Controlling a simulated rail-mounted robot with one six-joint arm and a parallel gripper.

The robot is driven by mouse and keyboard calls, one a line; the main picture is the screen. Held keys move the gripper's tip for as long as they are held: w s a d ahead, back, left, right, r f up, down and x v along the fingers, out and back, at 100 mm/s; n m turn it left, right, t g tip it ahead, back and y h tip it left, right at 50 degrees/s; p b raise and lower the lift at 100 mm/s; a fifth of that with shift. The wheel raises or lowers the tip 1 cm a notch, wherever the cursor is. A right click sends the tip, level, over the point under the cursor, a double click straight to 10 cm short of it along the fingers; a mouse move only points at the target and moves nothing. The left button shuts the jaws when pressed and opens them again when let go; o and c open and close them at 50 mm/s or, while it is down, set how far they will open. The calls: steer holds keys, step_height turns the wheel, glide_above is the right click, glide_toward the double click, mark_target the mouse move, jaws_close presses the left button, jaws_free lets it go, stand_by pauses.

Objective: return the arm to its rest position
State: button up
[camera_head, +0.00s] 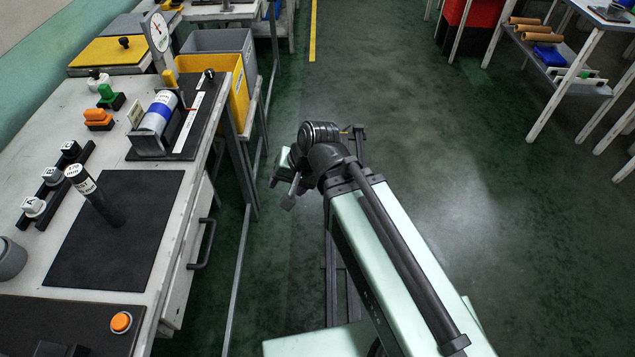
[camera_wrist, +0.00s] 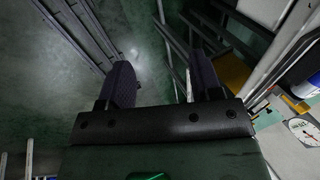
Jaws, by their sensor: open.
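My arm (camera_head: 385,250) reaches forward over the floor aisle, to the right of the workbench (camera_head: 145,270). Its wrist end is bent to the left, toward the bench but clear of its edge. My gripper (camera_head: 282,190) is small and partly hidden in the head view. In the wrist view my gripper (camera_wrist: 163,78) shows two dark fingers spread well apart with nothing between them. Floor and dark frame bars show beyond the fingers.
Yellow (camera_head: 236,97) and grey bins stand beyond. Floor (camera_head: 450,170) right of my arm is clear. A shelf table (camera_head: 560,75) stands far right.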

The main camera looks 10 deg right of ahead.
steer(key=s+d+f+n+g+h, duration=0.1)
steer(key=s+d+h, duration=0.1)
steer(key=d, duration=0.5)
steer(key=s+d+f+n+g+h, duration=0.1)
steer(key=d+n+h, duration=0.1)
steer(key=d, duration=0.4)
step_height(320, 180, up, 10)
steer(key=p, duration=0.9)
steer(key=shift+d, duration=0.15)
